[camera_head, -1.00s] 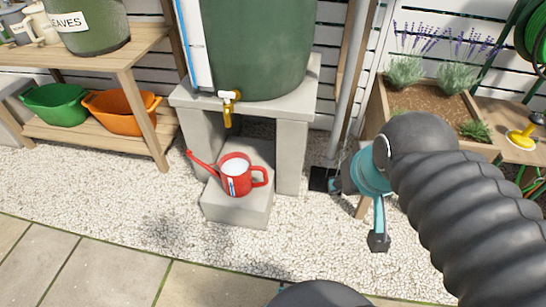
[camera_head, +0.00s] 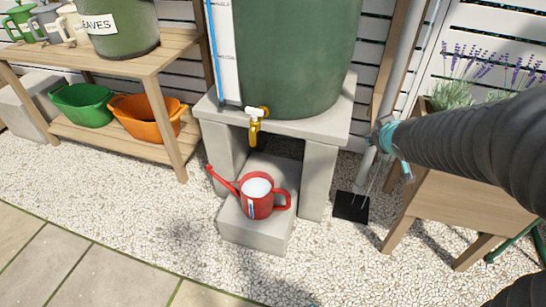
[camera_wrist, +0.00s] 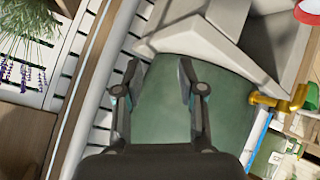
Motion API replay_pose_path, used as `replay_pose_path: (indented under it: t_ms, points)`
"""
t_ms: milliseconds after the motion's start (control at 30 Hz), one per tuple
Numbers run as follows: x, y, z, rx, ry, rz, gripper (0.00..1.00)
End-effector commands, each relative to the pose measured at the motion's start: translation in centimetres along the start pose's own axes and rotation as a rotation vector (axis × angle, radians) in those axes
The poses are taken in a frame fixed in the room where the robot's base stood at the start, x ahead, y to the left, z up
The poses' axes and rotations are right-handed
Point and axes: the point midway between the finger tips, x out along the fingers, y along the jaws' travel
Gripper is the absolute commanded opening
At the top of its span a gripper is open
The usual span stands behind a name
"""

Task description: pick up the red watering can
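The red watering can (camera_head: 257,205) stands upright on a low concrete block (camera_head: 252,232) under the brass tap (camera_head: 255,125). Its spout points left and its handle loop is on the right. Its top looks pale inside. A red and white bit of it shows at the top right corner of the wrist view (camera_wrist: 308,12). My gripper (camera_wrist: 160,72) is open and empty, with its two fingers apart in front of the green barrel. In the head view my gripper (camera_head: 384,138) is to the right of the can and higher in the picture, well apart from it.
The green barrel (camera_head: 300,60) stands on a concrete stand (camera_head: 318,170) whose legs flank the block. A wooden shelf (camera_head: 150,65) with green and orange tubs is at left. A wooden planter (camera_head: 455,205) and a drainpipe are at right. Gravel in front of the block is clear.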

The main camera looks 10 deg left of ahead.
Motion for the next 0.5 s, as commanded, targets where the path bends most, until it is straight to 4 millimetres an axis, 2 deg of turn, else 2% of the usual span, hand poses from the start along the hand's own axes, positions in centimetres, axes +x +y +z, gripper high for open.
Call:
replay_pose_path:
  t_ms: [33,200,267,400,500]
  points:
    - [2.4,-1.5,0.0,-0.042,0.027,-0.045,0.39]
    - [8.4,-6.9,-0.6,-0.163,0.158,-0.217,0.39]
    - [10.1,-9.3,-0.4,-0.197,0.203,-0.291,0.39]
    - [13.3,-15.5,0.8,-0.251,0.304,-0.490,0.39]
    - [14.5,-19.9,2.4,-0.270,0.370,-0.646,0.39]
